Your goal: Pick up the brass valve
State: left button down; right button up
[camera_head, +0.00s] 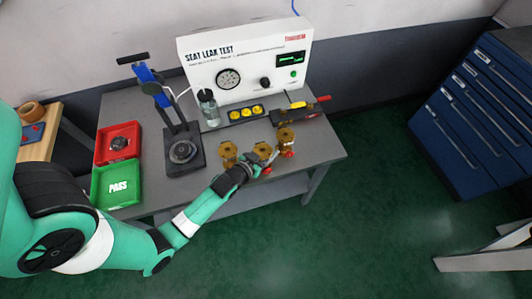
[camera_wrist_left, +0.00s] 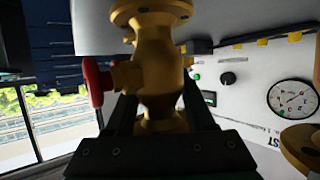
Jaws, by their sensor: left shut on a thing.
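Several brass valves stand near the front right of the grey bench: a left one (camera_head: 228,152), a middle one (camera_head: 263,150) and a right one (camera_head: 286,138), with red handles showing at the middle and right ones. My left gripper (camera_head: 257,165) reaches in from the front left and appears to be at the middle valve. In the left wrist view, my left gripper (camera_wrist_left: 158,120) is shut on a brass valve (camera_wrist_left: 155,60), one finger on each side of its body. The valve's red handle (camera_wrist_left: 97,82) sticks out to the left. My right gripper is not in view.
A white seat leak test panel (camera_head: 245,65) stands behind the valves. A green PASS tray (camera_head: 117,184) and a red tray (camera_head: 118,144) lie at the left, beside a black stand (camera_head: 184,153). Another brass piece (camera_wrist_left: 303,145) is at the wrist view's right edge.

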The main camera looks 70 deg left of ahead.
aim_at(260, 154)
pick_arm(q)
jog(key=shift+r+p, duration=0.35)
jog(key=shift+r, duration=0.6)
jog(key=s+r+p, duration=0.1)
jog(key=r, duration=0.1)
jog(key=s+d+r+p, duration=0.1)
jog(key=r, duration=0.1)
jog(key=s+d+r+p, duration=0.1)
jog(key=r, duration=0.1)
jog(key=shift+s+r, duration=0.3)
jog(key=shift+s, duration=0.05)
jog(key=p+v, duration=0.1)
jog(key=v, duration=0.9)
jog(key=shift+s+r+p, duration=0.3)
jog(key=shift+r+p, duration=0.05)
jog(key=shift+f, duration=0.15)
